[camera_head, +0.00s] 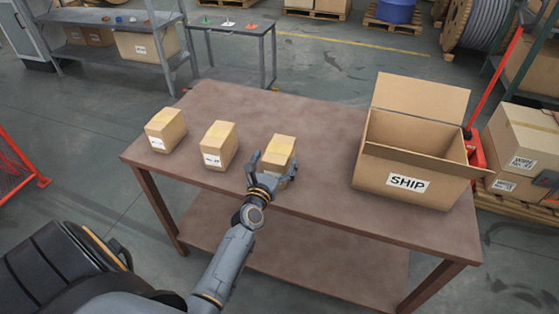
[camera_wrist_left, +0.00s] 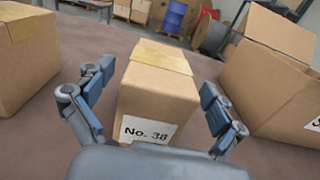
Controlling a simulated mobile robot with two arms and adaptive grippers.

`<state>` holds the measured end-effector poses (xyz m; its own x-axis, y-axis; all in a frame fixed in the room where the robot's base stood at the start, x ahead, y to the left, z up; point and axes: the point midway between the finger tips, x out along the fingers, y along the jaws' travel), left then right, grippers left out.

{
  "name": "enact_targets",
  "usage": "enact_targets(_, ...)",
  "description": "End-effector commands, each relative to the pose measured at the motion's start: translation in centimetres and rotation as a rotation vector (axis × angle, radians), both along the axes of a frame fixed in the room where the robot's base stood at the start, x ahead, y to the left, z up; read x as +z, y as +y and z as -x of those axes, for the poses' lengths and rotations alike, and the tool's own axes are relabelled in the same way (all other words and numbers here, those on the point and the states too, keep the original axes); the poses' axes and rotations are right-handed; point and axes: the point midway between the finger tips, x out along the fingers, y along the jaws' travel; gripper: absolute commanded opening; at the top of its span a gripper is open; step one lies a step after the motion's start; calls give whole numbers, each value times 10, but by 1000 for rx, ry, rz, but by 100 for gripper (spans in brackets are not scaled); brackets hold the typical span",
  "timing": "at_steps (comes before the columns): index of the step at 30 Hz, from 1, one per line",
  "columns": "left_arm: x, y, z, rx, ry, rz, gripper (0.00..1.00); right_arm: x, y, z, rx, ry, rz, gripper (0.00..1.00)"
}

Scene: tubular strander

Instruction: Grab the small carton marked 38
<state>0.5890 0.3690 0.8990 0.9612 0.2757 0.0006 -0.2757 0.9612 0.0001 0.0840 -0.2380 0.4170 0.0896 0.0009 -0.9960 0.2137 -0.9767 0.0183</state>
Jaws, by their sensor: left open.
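The small carton marked No. 38 (camera_wrist_left: 155,95) stands upright between the two open fingers of my left gripper (camera_wrist_left: 152,112) in the left wrist view. Its white label faces me, and a strip of tan tape runs over its top. In the head view this carton (camera_head: 281,148) is the rightmost of three small cartons on the brown table (camera_head: 325,218). My left gripper (camera_head: 270,173) is at its near side there, fingers apart on either side, and hides its label. I cannot tell whether the fingers touch it. My right gripper is not in view.
Two similar cartons, the middle one (camera_head: 219,146) and the left one (camera_head: 166,130), stand to the left. A large open box marked SHIP (camera_head: 408,185) stands on the table's right side. Bare tabletop lies between it and the rightmost carton.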

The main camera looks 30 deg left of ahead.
Motion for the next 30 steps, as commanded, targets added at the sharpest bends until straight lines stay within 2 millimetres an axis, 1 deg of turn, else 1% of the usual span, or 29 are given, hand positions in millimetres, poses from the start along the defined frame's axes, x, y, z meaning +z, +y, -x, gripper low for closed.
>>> enact_targets(1, 1, 3, -9, 0, -1, -3, 94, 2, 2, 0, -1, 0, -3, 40)
enact_targets(6, 0, 9, -30, 1, -1, -2, 94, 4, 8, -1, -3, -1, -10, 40)
enact_targets(9, -1, 10, -36, 1, 0, -2, 94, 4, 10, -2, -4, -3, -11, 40)
enact_targets(15, -1, 10, -36, 0, -1, -1, 94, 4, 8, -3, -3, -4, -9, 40)
enact_targets(17, -1, 10, -36, 0, -1, -1, 84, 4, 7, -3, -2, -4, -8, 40)
enact_targets(18, -1, 10, -36, 0, -1, -1, 76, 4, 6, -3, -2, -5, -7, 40)
enact_targets(20, -1, 10, -36, 0, -1, -1, 64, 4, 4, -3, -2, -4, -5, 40)
enact_targets(21, -1, 10, -36, 0, -1, -1, 56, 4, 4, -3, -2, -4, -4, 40)
enact_targets(26, -2, 10, -35, 0, 0, -1, 23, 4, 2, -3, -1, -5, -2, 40)
enact_targets(27, -2, 10, -35, 0, 0, -1, 19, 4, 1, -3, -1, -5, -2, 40)
enact_targets(30, 1, 10, -36, 1, -4, -2, 19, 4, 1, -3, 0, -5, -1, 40)
